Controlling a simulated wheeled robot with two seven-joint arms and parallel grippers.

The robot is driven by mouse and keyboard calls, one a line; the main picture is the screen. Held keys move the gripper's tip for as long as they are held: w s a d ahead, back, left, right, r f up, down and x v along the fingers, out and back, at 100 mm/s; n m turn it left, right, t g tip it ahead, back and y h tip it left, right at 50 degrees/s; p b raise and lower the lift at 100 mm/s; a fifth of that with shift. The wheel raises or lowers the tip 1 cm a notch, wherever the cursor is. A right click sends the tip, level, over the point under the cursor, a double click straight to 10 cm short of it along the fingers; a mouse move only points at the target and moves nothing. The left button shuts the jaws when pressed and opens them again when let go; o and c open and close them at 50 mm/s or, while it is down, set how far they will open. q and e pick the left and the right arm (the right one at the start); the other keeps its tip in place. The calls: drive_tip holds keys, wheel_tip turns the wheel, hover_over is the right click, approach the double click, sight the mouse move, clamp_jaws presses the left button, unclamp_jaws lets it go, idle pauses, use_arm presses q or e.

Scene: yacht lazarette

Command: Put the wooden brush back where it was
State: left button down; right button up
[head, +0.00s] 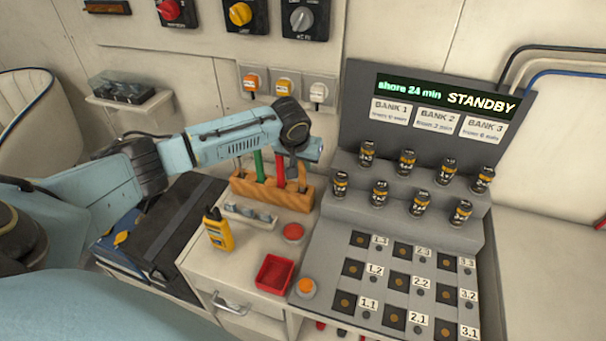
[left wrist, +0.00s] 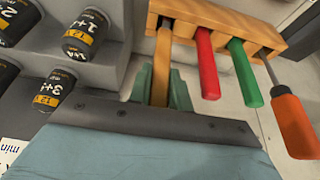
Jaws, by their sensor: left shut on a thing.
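The wooden brush shows in the left wrist view as a tan handle (left wrist: 162,62). Its far end is at the end slot of the wooden tool rack (left wrist: 240,25), and it looks lined up with or in that slot; how deep I cannot tell. My left gripper (left wrist: 160,88) is shut on the handle, with a green finger on each side. In the head view my left gripper (head: 297,172) is over the right end of the rack (head: 275,194) and hides part of the brush (head: 303,180). My right gripper is not in view.
The rack also holds a red handle (head: 281,170), a green handle (head: 259,165) and an orange-handled screwdriver (left wrist: 295,125). Batteries (head: 380,193) stand on the grey stepped stand to the right. A yellow radio (head: 218,232), red tray (head: 273,274) and buttons are in front.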

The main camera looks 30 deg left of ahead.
sight(302, 170)
use_arm(q)
wheel_tip(302, 170, down, 4)
drive_tip(key=shift+w+f, duration=0.1)
drive_tip(key=c, duration=1.6)
unclamp_jaws()
drive_tip(key=o, duration=0.3)
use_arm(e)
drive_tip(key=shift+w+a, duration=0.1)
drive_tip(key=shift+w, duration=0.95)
use_arm(q)
drive_tip(key=v, duration=1.2)
drive_tip(key=shift+p, duration=0.3)
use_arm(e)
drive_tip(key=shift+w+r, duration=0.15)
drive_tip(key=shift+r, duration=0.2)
use_arm(q)
drive_tip(key=shift+d, duration=0.1)
